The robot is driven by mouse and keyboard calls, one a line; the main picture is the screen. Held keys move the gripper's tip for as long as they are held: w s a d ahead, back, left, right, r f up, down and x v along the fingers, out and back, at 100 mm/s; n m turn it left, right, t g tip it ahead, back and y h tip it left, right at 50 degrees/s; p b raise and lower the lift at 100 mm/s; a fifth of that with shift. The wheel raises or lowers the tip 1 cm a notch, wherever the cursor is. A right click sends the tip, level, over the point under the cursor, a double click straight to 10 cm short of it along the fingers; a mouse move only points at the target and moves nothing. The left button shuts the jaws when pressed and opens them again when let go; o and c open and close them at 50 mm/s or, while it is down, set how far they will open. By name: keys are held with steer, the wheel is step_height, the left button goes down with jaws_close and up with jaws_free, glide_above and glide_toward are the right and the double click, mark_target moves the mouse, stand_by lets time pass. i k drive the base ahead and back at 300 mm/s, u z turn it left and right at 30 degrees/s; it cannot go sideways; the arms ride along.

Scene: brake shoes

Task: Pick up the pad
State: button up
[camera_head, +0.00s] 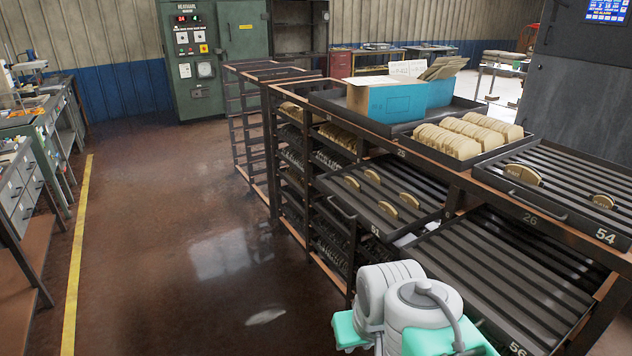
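Several tan, curved pads stand on edge in the slatted tray marked 51 (345,205); one pad is near its front (388,209). Two more pads stand in the slatted tray marked 54 (560,205), one at its left (523,174) and one at its right (603,201). Packed rows of similar tan pads (447,141) fill a dark tray on top of the rack. I cannot tell which pad the task means. White and teal parts of my arm show at the bottom, in front of the rack. My gripper is not in view.
An empty slatted tray marked 56 (500,275) slopes below tray 54. A blue open box (385,102) stands on the rack top. The brown floor (190,240) left of the rack is clear up to a workbench (25,180).

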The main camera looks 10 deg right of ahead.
mark_target(353, 182)
steer(key=u, duration=0.75)
steer(key=i, duration=1.2)
steer(key=u, duration=0.35)
steer(key=i, duration=1)
steer(key=z, duration=1.3)
steer(key=i, duration=0.9)
steer(key=z, duration=0.95)
